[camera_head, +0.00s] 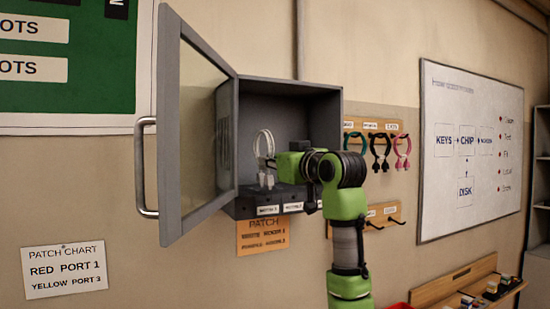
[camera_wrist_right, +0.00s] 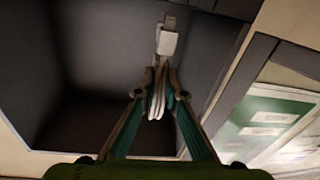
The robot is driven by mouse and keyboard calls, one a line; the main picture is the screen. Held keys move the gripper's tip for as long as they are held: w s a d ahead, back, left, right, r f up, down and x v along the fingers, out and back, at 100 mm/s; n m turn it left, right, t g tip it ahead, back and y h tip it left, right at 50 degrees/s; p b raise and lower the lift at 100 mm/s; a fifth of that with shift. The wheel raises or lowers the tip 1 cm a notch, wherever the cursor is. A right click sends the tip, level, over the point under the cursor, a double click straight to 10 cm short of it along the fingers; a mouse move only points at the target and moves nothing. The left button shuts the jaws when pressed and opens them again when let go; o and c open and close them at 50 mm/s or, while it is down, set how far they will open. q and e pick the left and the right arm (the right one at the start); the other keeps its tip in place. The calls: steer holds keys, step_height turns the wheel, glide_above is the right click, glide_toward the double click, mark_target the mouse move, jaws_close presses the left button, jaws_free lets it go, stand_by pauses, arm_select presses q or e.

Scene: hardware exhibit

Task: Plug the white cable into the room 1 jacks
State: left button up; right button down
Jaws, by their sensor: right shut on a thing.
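The white cable (camera_head: 264,143) is a loop inside the open grey wall cabinet (camera_head: 290,84), its pale plugs (camera_head: 266,180) hanging at the bottom. My right gripper (camera_head: 274,162) reaches into the cabinet from the right. In the right wrist view my right gripper (camera_wrist_right: 157,98) is shut on the white cable (camera_wrist_right: 157,92), with a white plug (camera_wrist_right: 167,42) beyond the fingertips. The plugs are at the dark jack block (camera_head: 286,191) on the cabinet floor; I cannot tell whether they are inserted. White labels (camera_head: 268,210) front the block, too small to read surely. My left gripper is not in view.
The glass cabinet door (camera_head: 202,118) stands open to the left, with a metal handle (camera_head: 147,167). Teal, black and pink cables (camera_head: 380,150) hang on a wooden rack right of the cabinet. An orange patch card (camera_head: 263,236) is below it. A patch chart (camera_head: 65,269) hangs lower left.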

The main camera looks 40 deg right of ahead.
mark_target(260, 167)
steer(key=p+x, duration=0.1)
steer(key=x, duration=0.1)
steer(key=p+x, duration=0.1)
steer(key=x, duration=0.2)
steer(key=shift+d+p, duration=0.25)
steer(key=shift+p, duration=0.05)
steer(key=shift+p+x, duration=0.3)
steer(key=shift+x, duration=0.5)
steer(key=shift+f, duration=0.1)
steer(key=shift+m+h, duration=0.4)
steer(key=shift+m, duration=0.1)
steer(key=shift+s+d, duration=0.1)
steer(key=shift+s, duration=0.1)
steer(key=shift+w, duration=0.1)
steer(key=shift+f+b, duration=0.45)
steer(key=shift+f, duration=0.55)
stand_by(2.7)
steer(key=c, duration=2)
jaws_free()
